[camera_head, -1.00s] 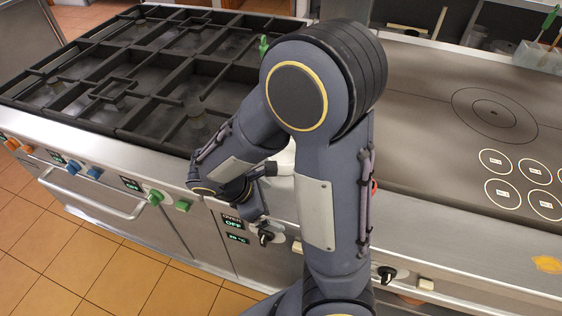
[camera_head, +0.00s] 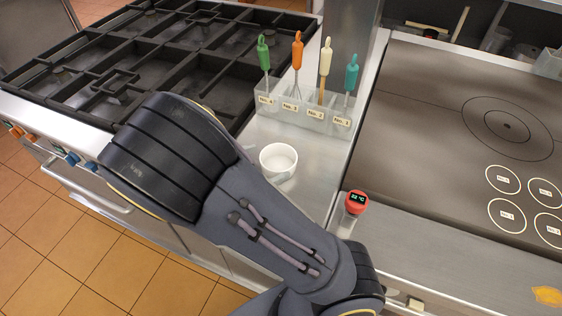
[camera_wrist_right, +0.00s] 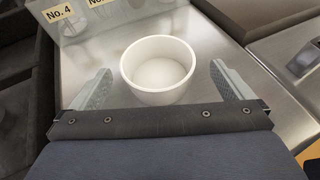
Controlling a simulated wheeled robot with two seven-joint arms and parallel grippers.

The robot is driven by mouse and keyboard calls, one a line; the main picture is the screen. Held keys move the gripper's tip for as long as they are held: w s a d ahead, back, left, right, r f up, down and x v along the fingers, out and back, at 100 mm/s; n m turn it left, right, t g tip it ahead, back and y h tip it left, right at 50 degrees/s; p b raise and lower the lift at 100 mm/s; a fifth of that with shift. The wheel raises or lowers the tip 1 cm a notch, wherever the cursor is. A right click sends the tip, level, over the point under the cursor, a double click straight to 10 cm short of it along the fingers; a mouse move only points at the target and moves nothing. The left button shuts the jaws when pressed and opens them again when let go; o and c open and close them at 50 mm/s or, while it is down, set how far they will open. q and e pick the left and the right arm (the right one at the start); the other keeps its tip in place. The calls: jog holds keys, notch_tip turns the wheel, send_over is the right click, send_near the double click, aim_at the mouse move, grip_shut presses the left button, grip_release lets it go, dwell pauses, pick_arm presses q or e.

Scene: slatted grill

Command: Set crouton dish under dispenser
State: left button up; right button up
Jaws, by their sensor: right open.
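A small white round dish (camera_head: 278,162) stands upright on the steel counter strip between the stove and the griddle. It looks empty. In the right wrist view the dish (camera_wrist_right: 160,72) lies between the two fingers of my right gripper (camera_wrist_right: 161,68). The gripper is open, with a gap between each finger and the dish. I cannot make out a dispenser in either view. My left gripper is not in view.
A clear holder (camera_head: 304,116) with numbered labels and several coloured-handled utensils stands behind the dish. A black-grated stove (camera_head: 120,75) lies left and a flat griddle (camera_head: 430,130) right.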

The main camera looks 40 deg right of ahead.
aim_at(289, 153)
jog(key=x, duration=0.6)
jog(key=shift+w+f, duration=0.15)
jog(key=shift+w, duration=0.05)
jog(key=c, duration=1)
